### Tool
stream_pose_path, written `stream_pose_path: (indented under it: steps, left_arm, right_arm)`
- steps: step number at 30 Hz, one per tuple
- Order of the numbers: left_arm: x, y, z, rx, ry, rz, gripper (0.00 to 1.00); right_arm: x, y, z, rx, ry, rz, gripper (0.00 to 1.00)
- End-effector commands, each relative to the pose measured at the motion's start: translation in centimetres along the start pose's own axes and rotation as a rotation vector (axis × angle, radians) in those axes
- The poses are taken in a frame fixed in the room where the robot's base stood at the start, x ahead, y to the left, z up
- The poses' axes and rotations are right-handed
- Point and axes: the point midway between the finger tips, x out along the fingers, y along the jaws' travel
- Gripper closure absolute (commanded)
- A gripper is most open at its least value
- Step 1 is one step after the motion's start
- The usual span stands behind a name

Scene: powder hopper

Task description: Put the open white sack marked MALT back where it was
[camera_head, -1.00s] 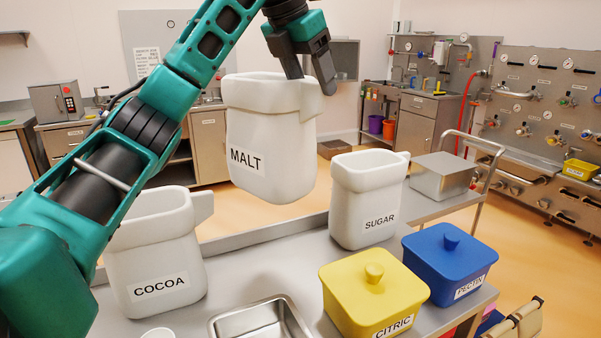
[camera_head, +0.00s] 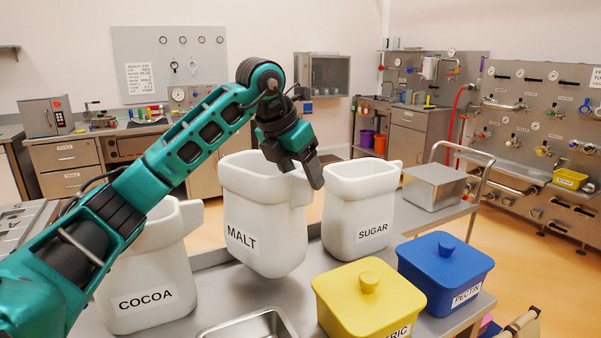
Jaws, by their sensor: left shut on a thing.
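The white sack marked MALT (camera_head: 262,222) is upright with its open top up, between the COCOA and SUGAR sacks at the back of the steel cart top (camera_head: 212,285). My left gripper (camera_head: 305,172) comes from above and is shut on the tab at the upper right of the MALT sack's rim. The sack's base is close to the cart top; I cannot tell for sure whether it touches. My right gripper is not in view.
The white COCOA sack (camera_head: 150,285) stands left, partly behind my left arm. The white SUGAR sack (camera_head: 360,212) stands close on the right. A yellow CITRIC tub (camera_head: 365,300), a blue PECTIN tub (camera_head: 445,268) and a steel pan (camera_head: 250,325) are in front. A steel box (camera_head: 433,187) is behind.

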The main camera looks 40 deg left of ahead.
Motion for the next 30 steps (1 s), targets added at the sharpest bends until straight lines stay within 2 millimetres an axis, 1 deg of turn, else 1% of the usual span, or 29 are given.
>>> stream_pose_path:
  steps: [5, 13, 14, 21, 22, 30]
  left_arm:
    - [-0.08, 0.02, 0.04, 0.0, -0.001, 0.001, 0.84]
    - [0.66, 0.07, -0.34, 0.0, -0.001, 0.001, 0.84]
    - [0.69, 0.06, -0.36, 0.0, 0.0, 0.001, 0.35]
    - [0.63, 0.05, -0.32, 0.0, 0.0, 0.001, 0.12]
    - [0.63, 0.05, -0.31, 0.0, 0.0, 0.001, 0.1]
    - [0.33, 0.02, -0.15, 0.0, -0.001, 0.0, 0.1]
  right_arm:
    - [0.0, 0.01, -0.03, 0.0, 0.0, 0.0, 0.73]
    - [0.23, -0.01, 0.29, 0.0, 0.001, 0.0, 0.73]
    - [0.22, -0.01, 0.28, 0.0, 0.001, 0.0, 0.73]
    - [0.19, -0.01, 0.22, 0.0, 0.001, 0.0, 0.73]
    - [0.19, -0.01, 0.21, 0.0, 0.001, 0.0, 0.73]
    - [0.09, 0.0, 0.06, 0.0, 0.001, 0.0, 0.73]
